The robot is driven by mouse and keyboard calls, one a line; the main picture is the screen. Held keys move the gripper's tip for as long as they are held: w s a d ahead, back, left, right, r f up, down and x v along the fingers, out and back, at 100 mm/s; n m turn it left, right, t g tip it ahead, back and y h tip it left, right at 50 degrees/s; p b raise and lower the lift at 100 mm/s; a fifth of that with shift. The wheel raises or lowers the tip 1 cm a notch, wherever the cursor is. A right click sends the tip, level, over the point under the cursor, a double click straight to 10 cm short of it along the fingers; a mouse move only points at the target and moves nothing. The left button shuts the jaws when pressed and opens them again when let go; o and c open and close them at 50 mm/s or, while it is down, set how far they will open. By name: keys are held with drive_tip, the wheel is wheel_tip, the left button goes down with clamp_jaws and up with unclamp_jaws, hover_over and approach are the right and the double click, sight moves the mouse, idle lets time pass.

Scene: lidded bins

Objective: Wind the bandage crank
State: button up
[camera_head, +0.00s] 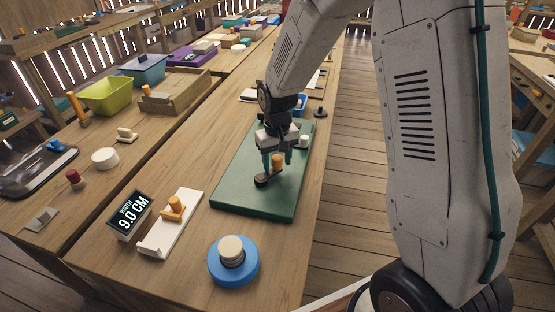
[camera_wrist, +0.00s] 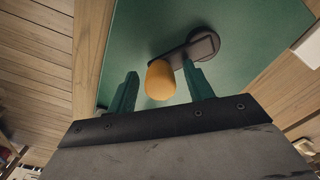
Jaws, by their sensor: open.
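The crank stands on a green board (camera_head: 238,188) on the table. Its dark arm (camera_head: 264,180) ends in an upright orange knob (camera_head: 277,161). In the wrist view the orange knob (camera_wrist: 161,80) lies between the two green fingers, and the dark crank arm (camera_wrist: 196,49) runs from it toward the upper right. My gripper (camera_head: 277,160) points down over the knob; it also shows in the wrist view (camera_wrist: 160,90). Its fingers are open, with a visible gap on each side of the knob. A white cylinder (camera_head: 304,141) stands on the board behind, partly beside the gripper; I cannot tell whether it is the bandage.
A display reading 9.0 CM (camera_head: 129,213), a white slide with an orange knob (camera_head: 170,225) and a blue round base with a cream top (camera_head: 233,262) stand in front. Bins and small fixtures line the left table (camera_head: 105,185).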

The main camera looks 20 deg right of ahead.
clamp_jaws()
drive_tip(key=w+n, duration=0.1)
drive_tip(key=n, duration=0.1)
drive_tip(key=w+a+n, duration=0.1)
drive_tip(key=n, duration=0.2)
drive_tip(key=shift+w+a, duration=0.1)
drive_tip(key=shift+a, duration=0.05)
unclamp_jaws()
drive_tip(key=shift+r, duration=0.1)
